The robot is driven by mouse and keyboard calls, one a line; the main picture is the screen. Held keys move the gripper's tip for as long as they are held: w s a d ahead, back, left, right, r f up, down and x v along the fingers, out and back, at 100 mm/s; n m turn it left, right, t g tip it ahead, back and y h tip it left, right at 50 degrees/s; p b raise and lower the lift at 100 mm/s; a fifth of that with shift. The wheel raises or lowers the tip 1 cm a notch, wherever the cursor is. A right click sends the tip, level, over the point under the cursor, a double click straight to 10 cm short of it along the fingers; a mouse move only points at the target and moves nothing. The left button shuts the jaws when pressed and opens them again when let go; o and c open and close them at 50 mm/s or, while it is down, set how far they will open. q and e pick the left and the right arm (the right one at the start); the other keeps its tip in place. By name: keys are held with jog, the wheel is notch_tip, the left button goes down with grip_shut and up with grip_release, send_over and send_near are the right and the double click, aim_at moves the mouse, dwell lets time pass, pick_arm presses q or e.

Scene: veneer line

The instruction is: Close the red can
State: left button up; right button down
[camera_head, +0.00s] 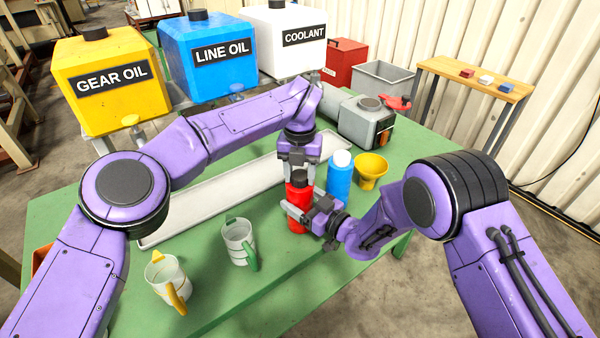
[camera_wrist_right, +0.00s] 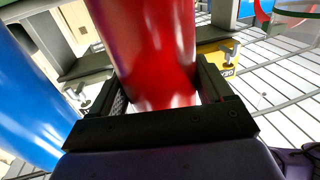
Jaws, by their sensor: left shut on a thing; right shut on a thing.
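The red can (camera_head: 297,205) stands upright on the green table (camera_head: 215,297), and a dark cap (camera_head: 299,177) shows at its top. My right gripper (camera_head: 304,212) is shut around the can's body from the right. In the right wrist view the red can (camera_wrist_right: 155,55) fills the space between the fingers of that gripper (camera_wrist_right: 160,95). My left gripper (camera_head: 299,172) points down from above and is shut on the dark cap at the can's top. Whether the cap is seated fully on the can is hidden by the gripper.
A blue bottle with a white cap (camera_head: 340,178) stands close to the right of the can, with a yellow funnel (camera_head: 371,170) beside it. Two measuring jugs (camera_head: 237,240) stand front left. A long pale tray (camera_head: 205,205) lies behind. Gear oil, line oil and coolant tanks (camera_head: 222,62) stand at the back.

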pick_arm(q)
jog(key=o, duration=1.3)
jog(key=shift+c, duration=0.2)
notch_tip(320, 180, up, 12)
pick_arm(e)
grip_release()
pick_arm(q)
notch_tip(320, 180, down, 4)
jog(key=b, duration=0.3)
jog(key=shift+r+b, duration=0.15)
jog(key=shift+b, duration=0.2)
pick_arm(e)
jog(key=v, duration=1)
jog(key=shift+s+d, duration=0.2)
jog(key=shift+d, duration=0.05)
